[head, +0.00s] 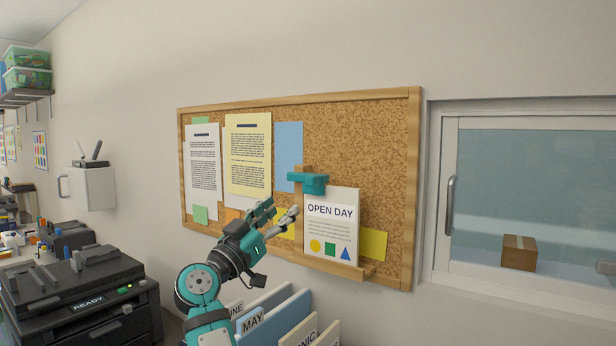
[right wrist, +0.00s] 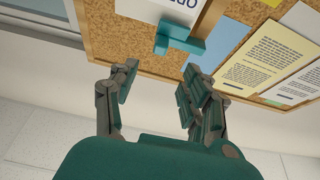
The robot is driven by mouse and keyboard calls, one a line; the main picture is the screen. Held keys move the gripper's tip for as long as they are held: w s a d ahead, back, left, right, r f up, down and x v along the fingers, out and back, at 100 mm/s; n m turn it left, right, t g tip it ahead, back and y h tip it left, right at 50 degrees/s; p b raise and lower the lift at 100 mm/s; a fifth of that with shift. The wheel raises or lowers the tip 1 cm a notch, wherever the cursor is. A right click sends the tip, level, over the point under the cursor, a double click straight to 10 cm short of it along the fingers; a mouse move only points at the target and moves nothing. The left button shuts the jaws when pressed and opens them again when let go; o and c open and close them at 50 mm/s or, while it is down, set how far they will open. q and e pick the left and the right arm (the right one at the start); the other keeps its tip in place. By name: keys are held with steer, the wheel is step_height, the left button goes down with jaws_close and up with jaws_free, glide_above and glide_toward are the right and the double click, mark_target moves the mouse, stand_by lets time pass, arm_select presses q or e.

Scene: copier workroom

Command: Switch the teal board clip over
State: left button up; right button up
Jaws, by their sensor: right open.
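The teal board clip (head: 308,182) is on the cork board, at the top left corner of the white OPEN DAY sheet (head: 330,225). The right wrist view also shows the clip (right wrist: 182,45), beyond the fingertips. My right gripper (head: 281,212) is open and empty, below and to the left of the clip in the head view, apart from it. Its spread fingers (right wrist: 158,80) show in the right wrist view with nothing between them. My left gripper is not in view.
The cork board (head: 385,160) has a wooden frame and a ledge under the sheet. Other papers hang to the left. Below stand blue and cream folders (head: 275,318) and a black copier (head: 80,295). A window (head: 530,200) is on the right.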

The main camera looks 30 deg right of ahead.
mark_target(309, 183)
steer(key=p+x, duration=0.4)
steer(key=x, duration=0.6)
steer(key=shift+w+d+r+p, duration=0.15)
steer(key=shift+p, duration=0.15)
steer(key=shift+w+d+r, duration=0.1)
steer(key=shift+w+d, duration=0.15)
steer(key=shift+d, duration=0.35)
steer(key=shift+c, duration=0.3)
jaws_close()
